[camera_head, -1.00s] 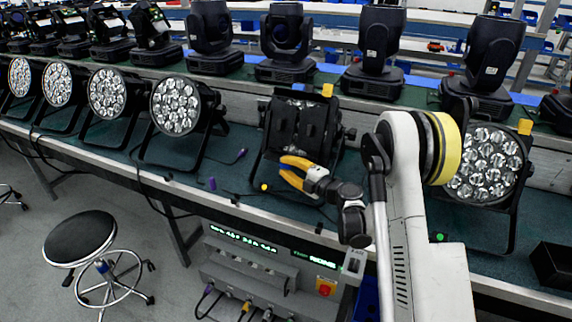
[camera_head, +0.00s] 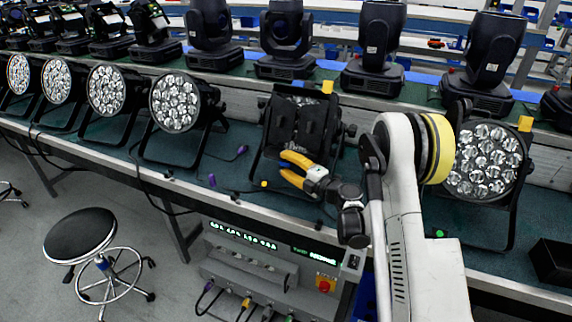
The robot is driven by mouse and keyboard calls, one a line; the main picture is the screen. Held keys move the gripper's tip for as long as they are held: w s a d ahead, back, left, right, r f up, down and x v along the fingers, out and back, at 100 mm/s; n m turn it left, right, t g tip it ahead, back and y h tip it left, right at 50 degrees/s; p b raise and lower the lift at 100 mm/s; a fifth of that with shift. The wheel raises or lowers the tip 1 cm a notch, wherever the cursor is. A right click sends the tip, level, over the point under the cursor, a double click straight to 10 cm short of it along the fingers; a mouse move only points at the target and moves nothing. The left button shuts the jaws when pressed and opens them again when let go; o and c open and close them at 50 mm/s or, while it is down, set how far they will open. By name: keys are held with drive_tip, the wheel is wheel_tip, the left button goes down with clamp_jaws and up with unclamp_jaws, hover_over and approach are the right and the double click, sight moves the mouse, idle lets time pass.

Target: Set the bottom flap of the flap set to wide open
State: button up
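The flap set (camera_head: 306,120) is a black par can with dark flaps over its front, standing on the bench in the middle. Its bottom flap is at its lower front edge, partly hidden by my gripper, so its angle cannot be made out. My gripper (camera_head: 282,168), with yellow fingers, is at the lower front of the flap set. Its two fingers are spread apart with a gap between them and nothing visible in it. Whether a finger touches the bottom flap cannot be told.
Par cans with bare lenses stand to the left (camera_head: 175,103) and right (camera_head: 487,160). Moving heads (camera_head: 287,40) line the back shelf. A control box (camera_head: 262,262) is below the bench edge, and a stool (camera_head: 80,236) is at the lower left. Cables lie on the bench.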

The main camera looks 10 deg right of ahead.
drive_tip(key=shift+s, duration=0.1)
drive_tip(key=v, duration=0.7)
drive_tip(key=shift+s, duration=0.15)
drive_tip(key=shift+d, duration=0.15)
